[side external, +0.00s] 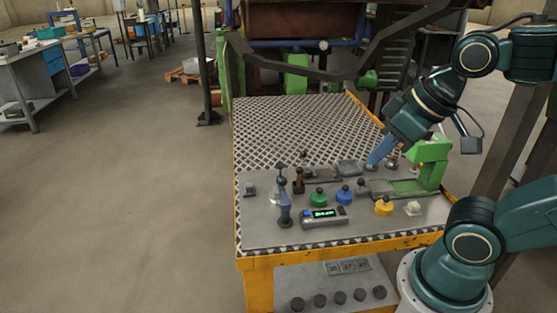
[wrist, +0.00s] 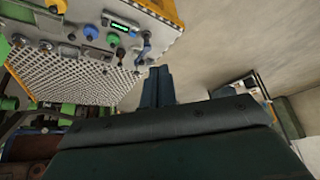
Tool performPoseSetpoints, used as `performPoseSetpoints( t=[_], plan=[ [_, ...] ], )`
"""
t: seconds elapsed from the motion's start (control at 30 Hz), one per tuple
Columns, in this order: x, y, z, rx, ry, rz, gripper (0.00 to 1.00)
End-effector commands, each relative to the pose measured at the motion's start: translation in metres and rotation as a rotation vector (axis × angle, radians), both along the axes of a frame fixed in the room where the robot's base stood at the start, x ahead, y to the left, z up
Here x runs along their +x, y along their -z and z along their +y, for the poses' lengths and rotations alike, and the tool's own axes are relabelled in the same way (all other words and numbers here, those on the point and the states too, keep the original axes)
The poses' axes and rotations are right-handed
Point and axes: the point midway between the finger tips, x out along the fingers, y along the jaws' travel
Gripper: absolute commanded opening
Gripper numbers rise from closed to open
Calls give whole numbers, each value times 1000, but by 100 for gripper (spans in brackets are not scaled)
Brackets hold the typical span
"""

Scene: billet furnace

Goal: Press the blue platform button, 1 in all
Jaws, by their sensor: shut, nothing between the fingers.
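In the wrist view the shut fingers (wrist: 158,70) are apart from the button. Their height over the panel is unclear.
The green button (side external: 318,198) and yellow button (side external: 383,206) flank the blue one. A display box (side external: 324,217) lies in front, and a blue-handled lever (side external: 284,208) stands left. A green bracket (side external: 432,162) stands at the right. Meshed platform (side external: 290,125) behind is clear.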

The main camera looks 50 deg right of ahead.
Motion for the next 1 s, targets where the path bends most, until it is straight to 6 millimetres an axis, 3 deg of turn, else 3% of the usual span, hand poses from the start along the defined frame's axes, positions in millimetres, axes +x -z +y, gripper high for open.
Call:
performPoseSetpoints(
  t=[0.67, 1.0],
  plan=[
    [1, 0, 0, -1, -2, 2, 0],
    [20, 6, -1, -5, -36, 38, 0]
  ],
)
